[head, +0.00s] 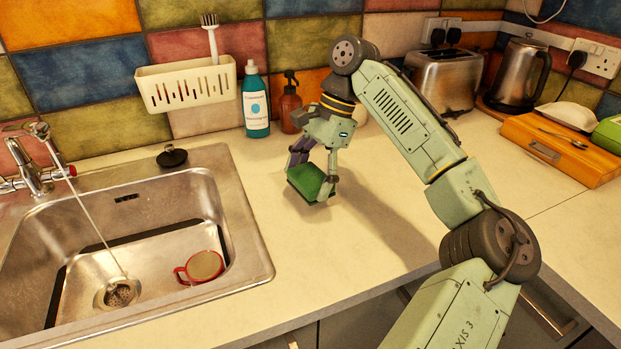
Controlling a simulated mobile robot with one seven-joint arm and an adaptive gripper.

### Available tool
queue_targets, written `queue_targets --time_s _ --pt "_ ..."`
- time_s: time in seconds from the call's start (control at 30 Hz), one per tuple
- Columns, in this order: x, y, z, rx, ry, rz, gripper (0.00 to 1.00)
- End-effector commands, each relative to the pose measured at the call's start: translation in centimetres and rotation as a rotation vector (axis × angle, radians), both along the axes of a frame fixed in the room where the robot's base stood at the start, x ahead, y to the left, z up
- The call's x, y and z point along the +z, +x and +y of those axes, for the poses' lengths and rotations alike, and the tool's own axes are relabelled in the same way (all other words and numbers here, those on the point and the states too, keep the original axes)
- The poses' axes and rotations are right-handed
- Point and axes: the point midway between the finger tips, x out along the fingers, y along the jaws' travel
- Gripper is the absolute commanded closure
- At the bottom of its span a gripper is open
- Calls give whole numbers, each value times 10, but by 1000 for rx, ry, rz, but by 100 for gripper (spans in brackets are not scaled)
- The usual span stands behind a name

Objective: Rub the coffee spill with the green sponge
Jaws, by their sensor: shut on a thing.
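My gripper (314,170) is shut on the green sponge (308,184), with a finger on either side of it. The sponge has a bright green top and a darker side. It is low over the pale worktop (356,226), right of the sink. I cannot tell whether its underside touches the worktop. I cannot make out the coffee spill; the sponge, my gripper and the arm's shadow cover part of the worktop there.
A teal bottle (256,104) and a brown spray bottle (290,107) stand behind my gripper. The sink (262,262) with a red mug (203,267) lies left. A toaster (446,78), kettle (520,75) and wooden box (556,150) stand right. The front worktop is clear.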

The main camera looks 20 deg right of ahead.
Motion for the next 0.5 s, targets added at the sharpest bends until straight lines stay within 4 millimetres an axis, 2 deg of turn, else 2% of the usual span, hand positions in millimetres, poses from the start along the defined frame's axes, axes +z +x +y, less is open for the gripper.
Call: queue_targets --time_s 0.03,0.3,0.5 --pt "9 2 0 0 1 0 50" --pt "26 8 5 2 -1 -1 50" --pt "30 8 6 2 -1 0 50"
